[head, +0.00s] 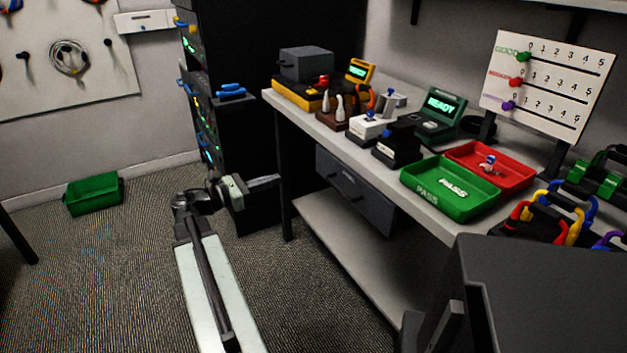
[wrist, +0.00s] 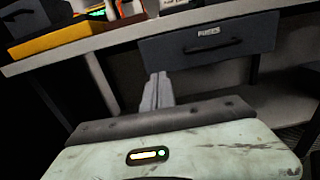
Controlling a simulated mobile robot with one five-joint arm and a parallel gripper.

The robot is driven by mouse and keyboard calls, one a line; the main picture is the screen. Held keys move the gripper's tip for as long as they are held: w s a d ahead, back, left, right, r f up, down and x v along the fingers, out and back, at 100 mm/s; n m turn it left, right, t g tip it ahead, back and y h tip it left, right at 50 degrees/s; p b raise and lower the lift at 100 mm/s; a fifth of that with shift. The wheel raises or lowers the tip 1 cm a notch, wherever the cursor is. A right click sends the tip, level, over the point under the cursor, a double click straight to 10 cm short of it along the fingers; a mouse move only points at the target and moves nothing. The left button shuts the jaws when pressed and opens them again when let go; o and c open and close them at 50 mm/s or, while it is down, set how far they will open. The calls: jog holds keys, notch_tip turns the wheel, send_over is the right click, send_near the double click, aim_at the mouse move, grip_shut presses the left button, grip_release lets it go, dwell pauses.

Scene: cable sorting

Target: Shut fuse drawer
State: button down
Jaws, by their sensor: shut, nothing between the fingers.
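The fuse drawer (head: 362,207) is a dark grey box front under the workbench top, with a dark bar handle. In the wrist view the drawer front (wrist: 255,36) carries a white label reading FUSES above its handle. How far it stands out from the bench cannot be told for certain. My gripper (head: 278,179) is shut and empty, left of the drawer in the head view. In the wrist view my gripper's fingers (wrist: 158,78) point toward the drawer's lower left corner, below and left of the handle. No contact is clear.
The workbench (head: 290,108) holds testers, a green PASS tray (head: 425,204) and a red tray (head: 522,180). A lower shelf (head: 335,240) runs beneath the drawer. A black rack (head: 240,140) stands behind my gripper. A green bin (head: 93,195) lies on open carpet at left.

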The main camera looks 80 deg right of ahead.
aim_at(323, 164)
jog(key=x, duration=1.4)
jog(key=shift+w, duration=0.1)
jog(key=shift+w, duration=0.1)
